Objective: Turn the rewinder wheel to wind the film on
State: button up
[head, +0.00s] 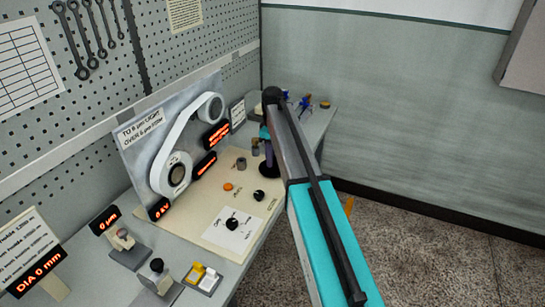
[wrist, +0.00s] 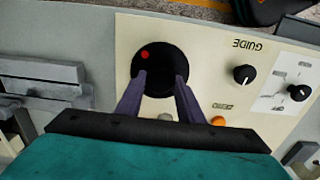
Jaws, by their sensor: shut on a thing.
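The rewinder wheel looks like a black round knob (wrist: 158,58) with a red dot near its rim, on a cream panel (wrist: 215,62) in the wrist view. My gripper (wrist: 161,80) has its two purple fingers on either side of the knob, shut on it. In the head view my arm covers most of the gripper and the wheel, at the panel's far right end. The white film band (head: 180,128) runs between an upper and a lower roller on the upright grey board.
The cream panel (head: 212,233) carries an orange button (head: 228,187) and black knobs (head: 259,195). Red-lit displays (head: 216,135) sit by the film. Small fixtures (head: 203,279) stand on the bench at front left. Blue-handled items (head: 305,102) lie at the far end.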

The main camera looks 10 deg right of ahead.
jog(key=m, duration=1.2)
jog(key=shift+m, duration=0.3)
dwell(0.3)
jog(key=o, duration=1.1)
jog(key=shift+c, duration=0.2)
jog(key=shift+r, duration=0.15)
notch_tip(320, 180, up, 14)
jog(key=p, duration=0.7)
jog(key=shift+f, duration=0.2)
